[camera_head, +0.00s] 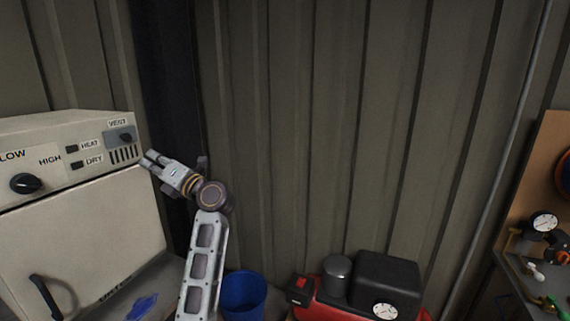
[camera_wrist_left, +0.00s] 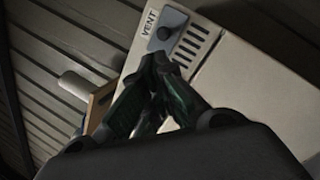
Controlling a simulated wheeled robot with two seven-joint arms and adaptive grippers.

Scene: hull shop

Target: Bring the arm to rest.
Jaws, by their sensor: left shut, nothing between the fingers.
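My left arm rises from the bottom of the head view, and its gripper (camera_head: 150,158) points left toward the panel of a cream cabinet (camera_head: 100,215). The gripper is shut and empty. In the left wrist view the closed fingertips (camera_wrist_left: 158,62) appear just below the VENT slider (camera_wrist_left: 172,27), which also shows in the head view (camera_head: 125,137). I cannot tell whether the fingertips touch the panel. My right gripper is out of view.
A blue bin (camera_head: 243,297) stands right of my arm. A red and black compressor (camera_head: 385,285) with a gauge is at the bottom middle. A bench with gauges (camera_head: 544,222) is at the right edge. A ribbed metal wall (camera_head: 340,130) stands behind; the space before it looks clear.

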